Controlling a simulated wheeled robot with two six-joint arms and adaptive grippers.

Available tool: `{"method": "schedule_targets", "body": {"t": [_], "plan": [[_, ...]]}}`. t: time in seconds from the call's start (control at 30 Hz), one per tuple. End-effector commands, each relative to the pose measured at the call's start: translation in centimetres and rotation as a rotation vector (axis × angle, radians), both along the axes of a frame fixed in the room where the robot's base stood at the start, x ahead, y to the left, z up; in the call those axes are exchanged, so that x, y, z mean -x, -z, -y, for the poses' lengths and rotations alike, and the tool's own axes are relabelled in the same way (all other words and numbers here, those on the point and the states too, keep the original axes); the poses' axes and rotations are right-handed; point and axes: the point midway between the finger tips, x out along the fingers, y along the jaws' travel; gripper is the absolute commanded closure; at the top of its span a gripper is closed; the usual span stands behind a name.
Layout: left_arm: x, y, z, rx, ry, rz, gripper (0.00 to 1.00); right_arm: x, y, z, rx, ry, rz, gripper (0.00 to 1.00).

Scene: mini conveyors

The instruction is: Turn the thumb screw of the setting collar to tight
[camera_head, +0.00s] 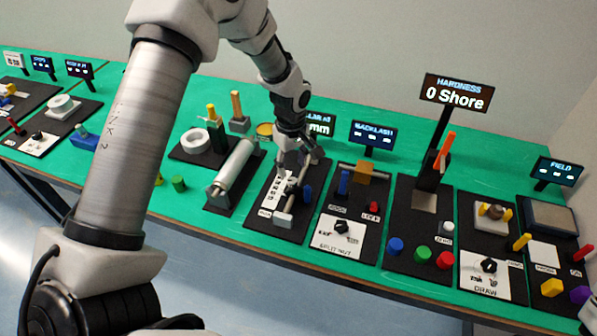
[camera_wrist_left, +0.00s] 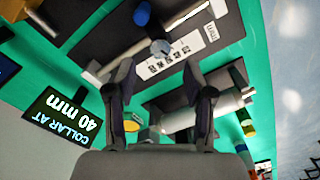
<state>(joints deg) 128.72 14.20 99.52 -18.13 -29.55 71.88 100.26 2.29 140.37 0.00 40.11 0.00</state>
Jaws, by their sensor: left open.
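The collar station's black board (camera_head: 260,205) carries a slim rod over a white scale strip (camera_head: 270,190), with a grey block (camera_head: 283,220) at the near end. In the left wrist view, a small grey part (camera_wrist_left: 160,48), seemingly the setting collar with its thumb screw, sits on the rod (camera_wrist_left: 125,58); the screw's setting cannot be made out. A blue peg (camera_head: 307,193) is beside the rod. My left gripper (camera_head: 290,160) is open and empty above the board's far part. In the left wrist view its fingers (camera_wrist_left: 162,98) are apart, the grey part beyond them. My right gripper is not visible.
The collar display (camera_wrist_left: 65,115) reads 40 mm and is partly hidden behind my arm in the head view. A silver cylinder (camera_head: 233,165) is left of the board. The backlash station (camera_head: 345,215) is close on the right. Clear green table shows behind the stations.

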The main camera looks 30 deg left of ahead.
Motion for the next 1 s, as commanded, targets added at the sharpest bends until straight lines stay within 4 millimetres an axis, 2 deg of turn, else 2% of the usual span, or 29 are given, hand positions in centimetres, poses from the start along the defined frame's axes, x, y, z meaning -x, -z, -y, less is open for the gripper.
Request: {"method": "schedule_targets", "body": {"t": [0.1, 0.23, 0.33, 0.53, 0.57, 0.6, 0.7, 1.0], "plan": [[0.2, 2.3, 0.0, 0.000, 0.001, -0.006, 0.47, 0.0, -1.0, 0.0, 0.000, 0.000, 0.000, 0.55], [0.0, 4.3, 0.0, -0.001, 0.002, -0.002, 0.47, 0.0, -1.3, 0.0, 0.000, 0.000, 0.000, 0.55], [0.1, 5.0, 0.0, -0.001, 0.001, -0.002, 0.47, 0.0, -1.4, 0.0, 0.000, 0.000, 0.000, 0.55], [0.0, 5.2, 0.0, 0.000, 0.001, -0.001, 0.47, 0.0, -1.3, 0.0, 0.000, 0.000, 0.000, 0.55], [0.0, 5.2, 0.0, 0.000, 0.002, -0.001, 0.54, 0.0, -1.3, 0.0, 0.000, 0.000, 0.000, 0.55], [0.0, 5.2, 0.0, 0.000, 0.002, -0.001, 0.69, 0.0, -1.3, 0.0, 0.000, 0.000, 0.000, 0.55], [0.1, 5.2, 0.0, 0.000, 0.002, -0.001, 1.00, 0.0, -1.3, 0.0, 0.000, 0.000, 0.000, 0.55], [0.1, 5.2, 0.0, 0.001, 0.011, -0.001, 1.00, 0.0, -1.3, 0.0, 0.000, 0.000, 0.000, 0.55]]}}
